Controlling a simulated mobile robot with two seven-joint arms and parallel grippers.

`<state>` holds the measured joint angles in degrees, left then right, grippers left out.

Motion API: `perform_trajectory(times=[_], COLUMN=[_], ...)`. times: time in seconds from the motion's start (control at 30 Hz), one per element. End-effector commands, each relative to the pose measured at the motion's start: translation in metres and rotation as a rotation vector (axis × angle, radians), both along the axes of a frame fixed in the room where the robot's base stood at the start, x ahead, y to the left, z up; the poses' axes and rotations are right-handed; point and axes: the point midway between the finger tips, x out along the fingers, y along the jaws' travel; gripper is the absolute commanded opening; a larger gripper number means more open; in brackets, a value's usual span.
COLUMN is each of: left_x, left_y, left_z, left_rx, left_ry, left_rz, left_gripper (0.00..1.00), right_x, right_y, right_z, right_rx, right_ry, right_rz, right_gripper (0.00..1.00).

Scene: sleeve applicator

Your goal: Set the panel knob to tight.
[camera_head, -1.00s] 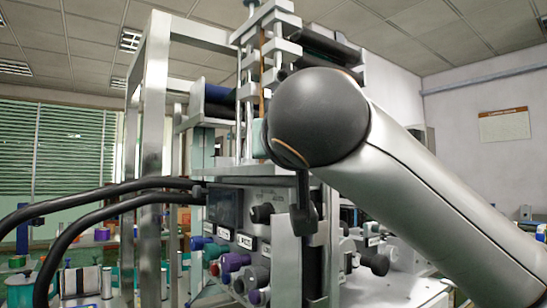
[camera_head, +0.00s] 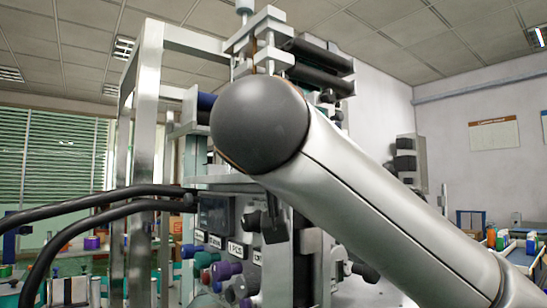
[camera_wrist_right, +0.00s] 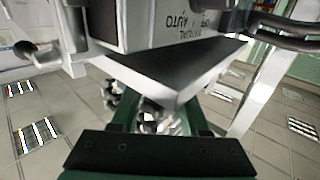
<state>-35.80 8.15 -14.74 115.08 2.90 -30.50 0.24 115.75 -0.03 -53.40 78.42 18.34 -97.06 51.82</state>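The control panel (camera_head: 216,213) of the applicator stands left of centre in the head view, with a dark screen. A dark round knob (camera_head: 252,221) sits to the right of the screen, partly beside my arm; its setting and any "tight" mark are unreadable. My right arm crosses from the right, its dark rounded joint covering much of the machine above the panel. A dark part hangs below that joint, close to the knob. My gripper's fingertips are not clear. My left gripper is out of view.
Several purple, teal and grey cylindrical knobs (camera_head: 228,270) stick out below the panel, near a "1 PCS" label (camera_head: 236,248). Metal frame posts (camera_head: 146,160) rise to the left. Black hoses (camera_head: 95,205) run across the left side.

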Motion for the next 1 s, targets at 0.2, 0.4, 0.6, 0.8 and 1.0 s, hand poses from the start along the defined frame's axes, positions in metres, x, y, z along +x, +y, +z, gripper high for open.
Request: perform_trajectory(times=[0.2,0.4,0.6,0.8,1.0], left_x=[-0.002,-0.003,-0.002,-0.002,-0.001], left_y=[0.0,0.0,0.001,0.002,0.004], left_z=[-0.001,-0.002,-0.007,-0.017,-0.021], left_rx=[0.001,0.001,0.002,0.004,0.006], left_ry=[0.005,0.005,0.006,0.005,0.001], left_rz=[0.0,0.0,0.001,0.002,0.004], left_gripper=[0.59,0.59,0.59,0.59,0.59], right_x=[0.0,0.0,-0.015,-0.06,-0.105], right_y=[0.0,0.0,0.002,0.005,0.008], right_z=[0.0,0.0,-0.001,-0.002,-0.002], right_rx=[0.0,0.001,0.001,0.0,0.0], right_ry=[0.0,-0.001,-0.003,-0.005,-0.004], right_rz=[0.001,0.002,0.005,0.008,0.005], right_gripper=[0.69,0.69,0.69,0.69,0.69])
